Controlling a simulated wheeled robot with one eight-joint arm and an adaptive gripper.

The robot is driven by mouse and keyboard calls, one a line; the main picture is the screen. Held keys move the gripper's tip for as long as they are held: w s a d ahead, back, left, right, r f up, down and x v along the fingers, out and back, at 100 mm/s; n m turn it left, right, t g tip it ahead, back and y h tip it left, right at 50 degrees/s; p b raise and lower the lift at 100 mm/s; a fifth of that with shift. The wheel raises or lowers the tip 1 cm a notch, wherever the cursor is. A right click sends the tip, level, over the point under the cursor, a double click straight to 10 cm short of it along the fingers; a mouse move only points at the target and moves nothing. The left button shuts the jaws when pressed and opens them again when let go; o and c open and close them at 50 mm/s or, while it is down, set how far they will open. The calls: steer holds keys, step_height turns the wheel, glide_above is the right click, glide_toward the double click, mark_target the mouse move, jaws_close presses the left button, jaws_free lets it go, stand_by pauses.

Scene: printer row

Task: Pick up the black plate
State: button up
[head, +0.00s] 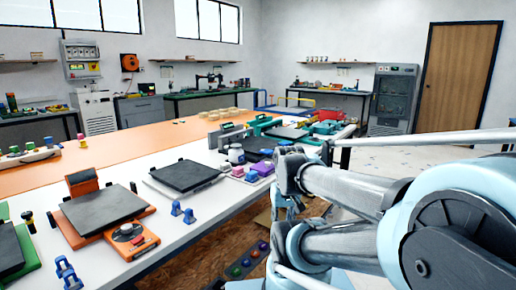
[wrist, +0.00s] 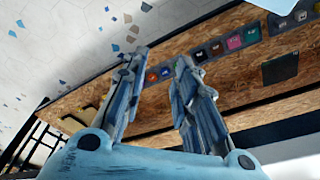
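Several black plates lie on the white table in the head view; I cannot tell which one the task means. One black plate (head: 102,208) sits on an orange base at the front left. Another black plate (head: 184,175) lies on a white base mid-table. A third black plate (head: 10,250) is on a green base at the left edge. More dark plates lie farther back. My gripper (wrist: 161,60) shows in the wrist view with its two fingers apart and nothing between them. It is away from the plates, which do not show in the wrist view.
The white table (head: 200,208) also holds an orange control box (head: 131,240), blue clips (head: 183,211), a jar (head: 236,154) and a purple block (head: 263,169). A chipboard panel (wrist: 255,82) with a strip of coloured squares fills much of the wrist view. Speckled floor (wrist: 60,40) is beside it.

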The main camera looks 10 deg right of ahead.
stand_by(0.3)
steer(key=shift+o, duration=1.4)
steer(key=o, duration=0.7)
step_height(320, 180, up, 2)
steer(key=shift+r, duration=0.1)
steer(key=w+r+n+y, duration=0.1)
steer(key=w+r+n, duration=0.3)
steer(key=w+r, duration=1.05)
steer(key=w+d+r+n+y, duration=0.15)
steer(key=w+r, duration=0.25)
steer(key=w, duration=0.4)
steer(key=w+d+r+n+t, duration=0.1)
steer(key=w+d+r+n, duration=0.15)
steer(key=w, duration=0.65)
steer(key=w+d+r+n+y, duration=0.1)
steer(key=w+d+r, duration=0.2)
steer(key=w+r, duration=0.35)
glide_toward(265, 150)
steer(key=shift+x, duration=3.9)
